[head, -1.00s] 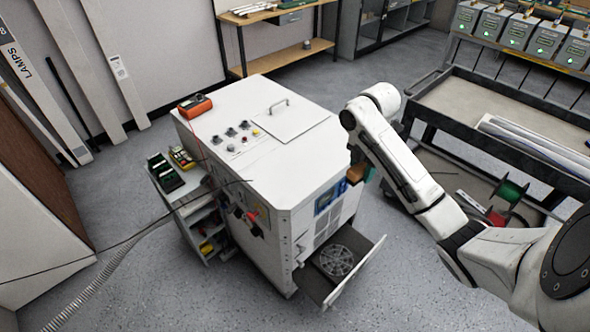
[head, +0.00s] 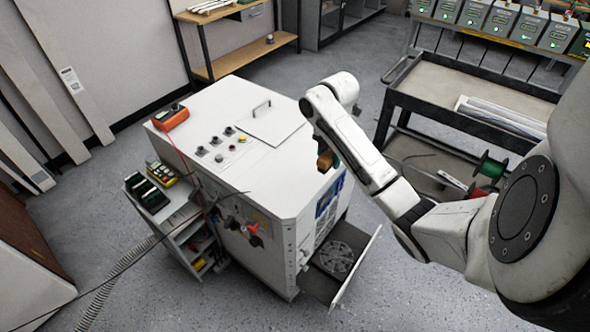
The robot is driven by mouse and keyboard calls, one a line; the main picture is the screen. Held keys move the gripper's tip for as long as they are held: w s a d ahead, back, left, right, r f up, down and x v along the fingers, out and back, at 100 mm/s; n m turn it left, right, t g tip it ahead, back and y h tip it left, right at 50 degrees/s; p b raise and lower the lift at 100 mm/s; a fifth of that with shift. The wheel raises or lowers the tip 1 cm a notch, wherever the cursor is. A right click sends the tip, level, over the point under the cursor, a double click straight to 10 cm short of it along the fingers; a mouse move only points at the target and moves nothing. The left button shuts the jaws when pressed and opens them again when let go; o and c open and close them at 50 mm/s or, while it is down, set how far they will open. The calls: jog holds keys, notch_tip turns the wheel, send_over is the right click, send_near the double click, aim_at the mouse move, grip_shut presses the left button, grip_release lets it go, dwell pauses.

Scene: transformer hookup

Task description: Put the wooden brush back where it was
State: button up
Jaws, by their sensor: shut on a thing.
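A small brown, wood-coloured piece (head: 325,160), which looks like the wooden brush, shows beside my forearm, above the right edge of the white cabinet (head: 225,120). Most of it is hidden behind my arm. A small green patch shows close to it. My gripper (head: 323,147) is almost wholly hidden behind my bent arm, with only a little dark part showing above the brown piece. It is shut on this piece, which is off any surface as far as I can see. The fingertips and the brush's bristles cannot be made out.
An open drawer (head: 340,260) with a round grille juts from the cabinet's front. An orange meter (head: 170,117) lies on the cabinet top. A small side shelf (head: 180,215) stands left, a black cart (head: 470,100) right, a wooden bench (head: 235,60) behind. Cables cross the left floor.

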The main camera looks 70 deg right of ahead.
jog(key=w+f, duration=0.1)
jog(key=w, duration=0.1)
jog(key=b, duration=0.7)
send_over(297, 176)
jog(key=s, duration=0.1)
notch_tip(297, 176, down, 6)
jog(key=shift+s+a, duration=0.1)
jog(key=shift+a, duration=0.05)
jog(key=shift+w+f, duration=0.65)
jog(key=shift+f, duration=0.1)
jog(key=shift+f+p, duration=0.3)
jog(key=shift+f, duration=1.35)
jog(key=shift+f, duration=0.15)
jog(key=o, duration=1)
